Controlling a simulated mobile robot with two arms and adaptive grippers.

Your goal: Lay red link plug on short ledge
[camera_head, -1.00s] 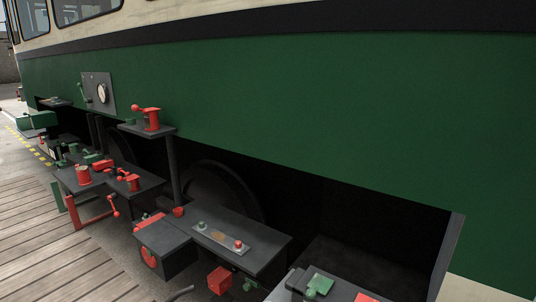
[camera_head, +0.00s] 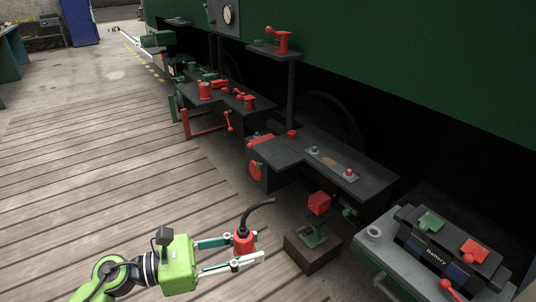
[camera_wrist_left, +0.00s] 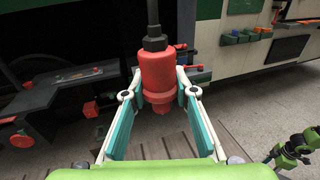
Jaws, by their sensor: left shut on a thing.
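The red link plug (camera_head: 243,243) has a red body and a black curved cable end at its top. My left gripper (camera_head: 250,250) is shut on it and holds it upright above the wooden planks, left of the brown block. In the left wrist view the plug (camera_wrist_left: 158,78) sits between both fingertips, with its black end up. Several dark ledges run along the green tram side. A small high shelf (camera_head: 262,49) carries a red fitting, and a lower ledge (camera_head: 275,151) juts out nearer me. I cannot tell which is the short ledge.
A brown block (camera_head: 306,261) with a green clamp stands right of the plug. A battery unit (camera_head: 437,254) is at bottom right. A red cube (camera_head: 319,204) sits under the ledge. A farther bench (camera_head: 222,93) holds red fittings. The plank floor (camera_head: 110,170) at left is clear.

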